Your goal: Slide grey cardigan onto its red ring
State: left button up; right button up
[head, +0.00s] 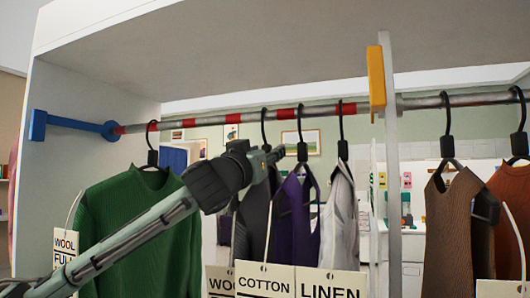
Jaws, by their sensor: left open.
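The grey cardigan (256,218) is the dark grey garment hanging left of the purple one; its black hook is over the rail (290,115). My left arm partly hides its upper part. The rail carries several red rings; one (233,115) is left of the cardigan's hook, another (190,122) farther left, and one (347,108) at the right by the pale garment's hook. Which ring belongs to the cardigan I cannot tell. My left gripper (276,155) is open, close to the cardigan's hanger neck; contact is unclear. My right gripper is out of view.
A green sweater (140,235) hangs at left behind my arm. Purple (297,220) and pale (340,225) garments hang close to the right. Fabric tags (265,282) hang in front. A white divider (392,170) with a yellow bracket (376,78) separates brown and orange garments. A blue bracket (40,124) holds the left end.

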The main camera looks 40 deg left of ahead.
pick_arm(q)
jog(key=c, duration=1)
grip_shut()
jog(key=shift+a, duration=0.1)
jog(key=s+a+b, duration=0.2)
jog(key=a, duration=0.7)
jog(key=s+a+b, duration=0.2)
jog(key=a+b, duration=0.1)
jog(key=a, duration=0.7)
jog(key=shift+s+b, duration=0.3)
jog(key=shift+b, duration=0.05)
jog(key=o, duration=0.9)
grip_release()
jog(key=shift+a, duration=0.1)
jog(key=shift+o, duration=0.2)
jog(key=shift+f, duration=0.15)
